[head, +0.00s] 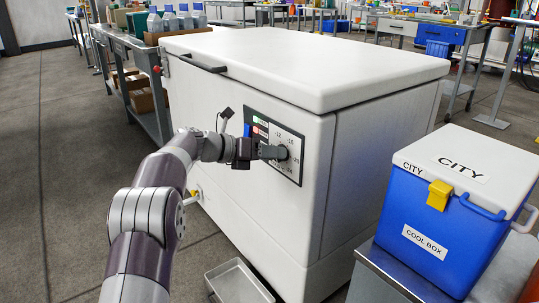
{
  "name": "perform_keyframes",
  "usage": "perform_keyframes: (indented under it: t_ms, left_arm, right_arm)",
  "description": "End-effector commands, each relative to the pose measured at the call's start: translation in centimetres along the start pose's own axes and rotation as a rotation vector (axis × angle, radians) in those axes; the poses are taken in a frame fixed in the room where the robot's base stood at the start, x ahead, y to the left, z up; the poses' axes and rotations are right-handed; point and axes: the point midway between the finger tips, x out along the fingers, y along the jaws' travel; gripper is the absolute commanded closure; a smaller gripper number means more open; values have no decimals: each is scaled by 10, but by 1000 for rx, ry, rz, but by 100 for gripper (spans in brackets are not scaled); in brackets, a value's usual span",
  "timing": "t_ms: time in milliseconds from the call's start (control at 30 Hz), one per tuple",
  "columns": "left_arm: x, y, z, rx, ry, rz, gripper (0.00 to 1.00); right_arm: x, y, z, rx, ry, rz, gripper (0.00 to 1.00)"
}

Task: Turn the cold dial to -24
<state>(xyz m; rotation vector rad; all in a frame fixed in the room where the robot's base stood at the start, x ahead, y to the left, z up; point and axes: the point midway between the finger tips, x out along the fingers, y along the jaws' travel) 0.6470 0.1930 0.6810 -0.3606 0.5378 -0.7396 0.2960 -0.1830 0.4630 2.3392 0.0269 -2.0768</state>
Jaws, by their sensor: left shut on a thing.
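The cold dial (283,152) sits on a dark-framed panel (298,177) on the front of a white chest freezer (310,60). Numbers ring the dial, among them -12, -18, -20 and -24. My left gripper (272,152) reaches in from the left and is shut on the dial's knob. The gripper partly covers the knob and the left side of the scale, so I cannot tell which number the dial points to. My right gripper is not in view.
The freezer lid is closed. A blue and white cool box (445,218) stands on a metal surface at the right. A metal tray (238,284) lies on the floor below the panel. A bench with bottles (170,20) stands behind left. The floor at left is clear.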

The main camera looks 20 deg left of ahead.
Motion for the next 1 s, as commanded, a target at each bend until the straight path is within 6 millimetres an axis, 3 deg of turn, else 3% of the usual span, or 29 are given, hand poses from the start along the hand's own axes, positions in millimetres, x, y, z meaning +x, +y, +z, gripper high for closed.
perform_keyframes:
  t_ms: [333, 367, 400, 433, 767, 867, 1000]
  left_arm:
    - [1, 0, -2, 2, 4, -1, 85]
    - [1, 0, -2, 2, 4, -1, 49]
    - [1, 0, -2, 2, 4, -2, 36]
    - [1, 0, -2, 2, 4, -1, 30]
    - [-5, -1, 1, 2, 1, 1, 30]
    - [-24, -2, 5, 0, 0, 3, 30]
    - [-64, -3, 6, -1, -1, 4, 30]
  right_arm:
    - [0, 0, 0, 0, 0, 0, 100]
    - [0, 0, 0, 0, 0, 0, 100]
    - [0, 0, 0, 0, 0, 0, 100]
    - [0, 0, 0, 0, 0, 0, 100]
    - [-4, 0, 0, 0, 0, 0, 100]
    - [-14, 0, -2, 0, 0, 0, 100]
    - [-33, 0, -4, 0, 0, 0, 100]
